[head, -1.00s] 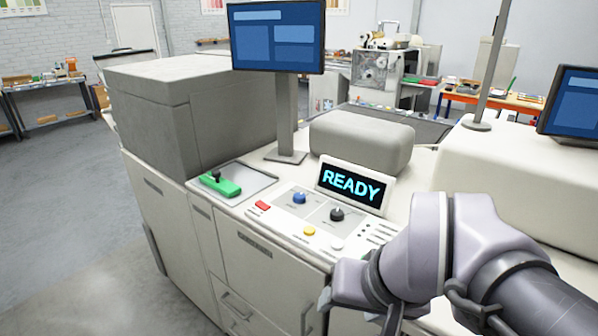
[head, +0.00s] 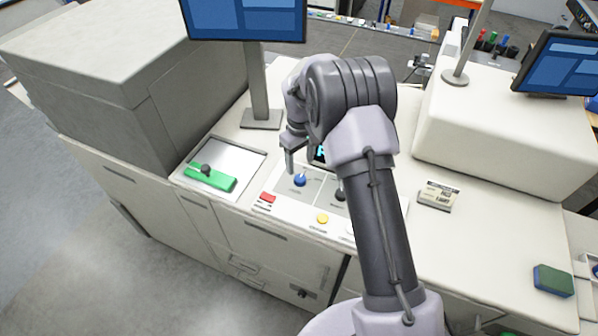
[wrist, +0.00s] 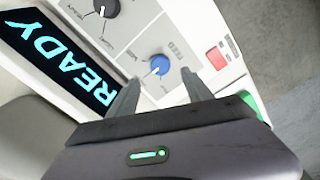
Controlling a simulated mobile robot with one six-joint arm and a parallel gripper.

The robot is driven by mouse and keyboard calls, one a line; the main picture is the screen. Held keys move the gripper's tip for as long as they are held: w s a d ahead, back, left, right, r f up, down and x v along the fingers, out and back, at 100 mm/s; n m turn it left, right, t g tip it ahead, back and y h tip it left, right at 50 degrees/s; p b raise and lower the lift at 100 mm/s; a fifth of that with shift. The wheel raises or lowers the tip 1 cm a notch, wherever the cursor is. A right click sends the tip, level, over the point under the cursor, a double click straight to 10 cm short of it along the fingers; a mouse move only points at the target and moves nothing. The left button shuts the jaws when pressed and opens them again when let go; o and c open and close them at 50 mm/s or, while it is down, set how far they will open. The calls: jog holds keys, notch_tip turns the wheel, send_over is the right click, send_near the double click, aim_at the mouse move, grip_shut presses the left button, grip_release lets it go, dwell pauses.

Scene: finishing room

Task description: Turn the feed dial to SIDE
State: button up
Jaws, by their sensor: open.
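The feed dial is a blue knob (head: 300,181) on the light control panel, with a white pointer mark. In the wrist view the blue knob (wrist: 159,65) sits beside the printed word FEED; the small position labels around it are too small to read. My gripper (head: 290,160) is over the panel, close to the blue knob. In the wrist view my gripper (wrist: 163,84) is open and empty, its two fingers pointing toward the knob, which shows between and just beyond the tips. I cannot tell that they touch it.
A black knob (wrist: 105,8) and the READY display (wrist: 72,62) are near the blue knob. A red button (head: 268,197) and a yellow button (head: 322,218) are also close.

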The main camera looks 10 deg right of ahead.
aim_at(300, 178)
notch_tip(300, 178, down, 6)
jog(key=shift+s+r, duration=0.15)
jog(key=shift+r, duration=0.05)
jog(key=shift+w+f, duration=0.2)
jog(key=shift+f, duration=0.6)
grip_shut()
